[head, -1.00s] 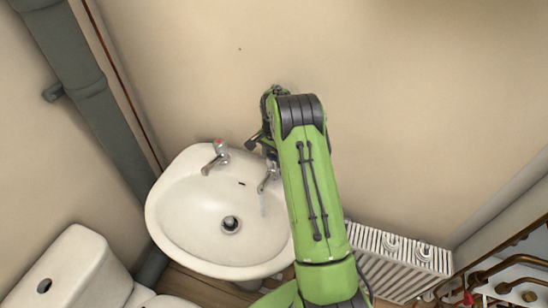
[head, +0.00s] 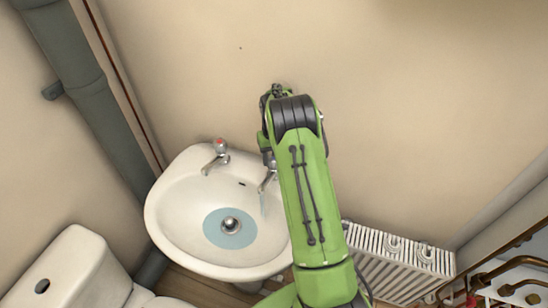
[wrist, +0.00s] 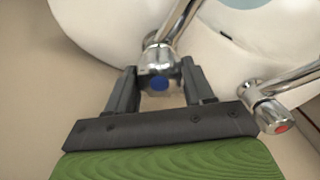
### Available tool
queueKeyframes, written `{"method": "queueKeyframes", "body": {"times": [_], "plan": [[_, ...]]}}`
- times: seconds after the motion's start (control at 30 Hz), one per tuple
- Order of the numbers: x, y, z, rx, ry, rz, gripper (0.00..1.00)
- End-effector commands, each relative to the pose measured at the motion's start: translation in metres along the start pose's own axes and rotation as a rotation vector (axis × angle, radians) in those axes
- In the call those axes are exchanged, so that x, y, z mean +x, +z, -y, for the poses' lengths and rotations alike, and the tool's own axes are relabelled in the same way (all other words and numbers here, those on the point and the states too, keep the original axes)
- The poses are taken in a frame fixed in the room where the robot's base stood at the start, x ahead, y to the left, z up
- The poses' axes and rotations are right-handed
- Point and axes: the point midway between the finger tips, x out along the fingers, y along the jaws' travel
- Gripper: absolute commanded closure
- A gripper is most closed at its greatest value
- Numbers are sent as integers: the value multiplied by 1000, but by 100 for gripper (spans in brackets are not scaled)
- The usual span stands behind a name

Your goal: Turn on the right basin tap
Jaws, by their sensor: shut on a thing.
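The right basin tap has a chrome spout (head: 267,181) that shows beside my arm in the head view. Its head with a blue dot (wrist: 159,83) sits between my gripper's fingers (wrist: 156,88) in the wrist view, and my gripper is shut on it. Water (head: 263,203) runs from its spout. The white basin (head: 170,221) holds a small pool of blue water (head: 216,232) around its drain. My arm hides the right tap's head in the head view.
The left tap with a red dot (head: 220,147) stands on the basin; it also shows in the wrist view (wrist: 283,127). A toilet (head: 72,268) is at lower left. A white radiator (head: 385,257) and copper pipes (head: 490,275) are at right. The wall is behind.

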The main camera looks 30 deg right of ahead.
Motion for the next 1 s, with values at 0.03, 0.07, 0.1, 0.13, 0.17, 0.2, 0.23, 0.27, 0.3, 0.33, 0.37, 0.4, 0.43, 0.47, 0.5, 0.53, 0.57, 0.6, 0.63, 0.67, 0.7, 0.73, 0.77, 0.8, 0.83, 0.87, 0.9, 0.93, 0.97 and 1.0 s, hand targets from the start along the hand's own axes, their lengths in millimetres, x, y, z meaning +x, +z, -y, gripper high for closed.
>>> {"method": "queueKeyframes", "body": {"times": [0.03,0.07,0.1,0.13,0.17,0.2,0.23,0.27,0.3,0.33,0.37,0.4,0.43,0.47,0.5,0.53,0.57,0.6,0.63,0.67,0.7,0.73,0.77,0.8,0.83,0.87,0.9,0.93,0.97,1.0], "plan": [[-2,-2,0,-44,2,-9,78],[-2,-2,0,-73,1,-9,78],[-2,-2,0,-111,2,-9,78],[-2,-2,0,-140,2,-9,78],[-2,-2,1,-169,2,-9,78],[-2,-2,1,-207,2,-9,78],[-2,-2,1,-236,2,-10,78],[-2,-2,1,-264,2,-10,78],[-2,-2,1,-301,3,-10,78],[-2,-2,1,-329,3,-10,78],[-2,-2,1,-358,3,-10,78],[-2,-2,1,-396,3,-10,78],[-2,-2,1,-422,3,-10,78],[-2,-2,1,-449,4,-10,78],[-2,-2,2,-484,4,-10,78],[-2,-2,2,-510,4,-10,78],[-2,-2,2,-535,4,-10,78],[-2,-2,2,-566,4,-10,78],[-2,-2,2,-589,4,-11,78],[-2,-2,2,-613,4,-11,78],[-3,-2,2,-640,4,-11,78],[-3,-2,2,-659,5,-11,78],[-3,-2,2,-678,5,-11,78],[-3,-2,2,-700,5,-11,78],[-3,-2,3,-718,4,-11,78],[-3,-2,3,-733,4,-11,78],[-3,-2,3,-751,4,-11,78],[-3,-2,3,-764,4,-11,78],[-3,-2,3,-774,5,-11,78],[-3,-2,3,-788,5,-11,78]]}}
